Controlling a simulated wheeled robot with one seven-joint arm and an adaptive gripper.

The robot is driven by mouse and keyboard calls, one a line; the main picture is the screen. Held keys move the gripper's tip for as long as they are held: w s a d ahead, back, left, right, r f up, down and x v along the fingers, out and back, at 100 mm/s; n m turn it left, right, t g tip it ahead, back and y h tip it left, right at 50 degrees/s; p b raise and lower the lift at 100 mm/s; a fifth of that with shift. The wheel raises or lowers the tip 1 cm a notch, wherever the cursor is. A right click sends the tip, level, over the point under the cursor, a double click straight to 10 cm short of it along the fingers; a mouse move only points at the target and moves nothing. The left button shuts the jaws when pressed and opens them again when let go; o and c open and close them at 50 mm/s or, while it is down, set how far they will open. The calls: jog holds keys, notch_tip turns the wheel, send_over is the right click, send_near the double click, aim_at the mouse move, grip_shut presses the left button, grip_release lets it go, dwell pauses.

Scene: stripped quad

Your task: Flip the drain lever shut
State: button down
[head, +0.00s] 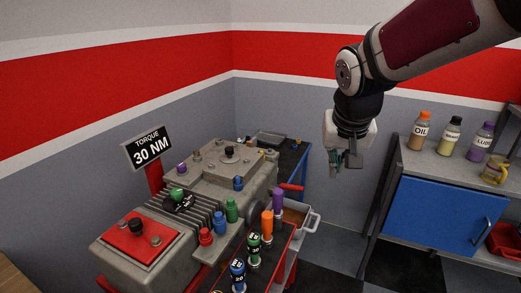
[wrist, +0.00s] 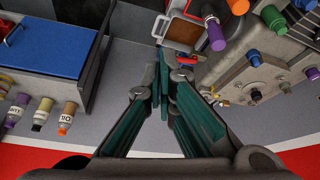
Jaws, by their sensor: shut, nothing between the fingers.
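A red lever (head: 291,187), which looks like the drain lever, sticks out roughly level from the right end of the grey machine block (head: 262,178). It also shows in the wrist view (wrist: 187,61), just past my fingertips and to their right. My gripper (head: 345,163) hangs in the air to the right of the lever and higher in the head view. Its green fingers (wrist: 163,62) are together and empty in the wrist view, apart from the lever as far as I can tell. The lever's pivot is too small to make out.
A pale tray (head: 311,222) sits below the lever. A red rack (head: 280,243) with coloured-handled tools stands in front of the block. A shelf with bottles (head: 420,131) and a blue cabinet (head: 440,217) stand at the right. The air around my gripper is clear.

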jog(key=w+a+f+m, duration=0.1)
jog(key=w+f, duration=0.8)
jog(key=w, duration=0.4)
send_near(292, 187)
jog(key=shift+m, duration=0.3)
jog(key=s, duration=0.4)
jog(key=shift+s+b, duration=0.2)
jog(key=shift+b, duration=0.2)
jog(key=shift+f, duration=0.1)
jog(key=x, duration=0.9)
jog(key=shift+w+d+f, duration=0.25)
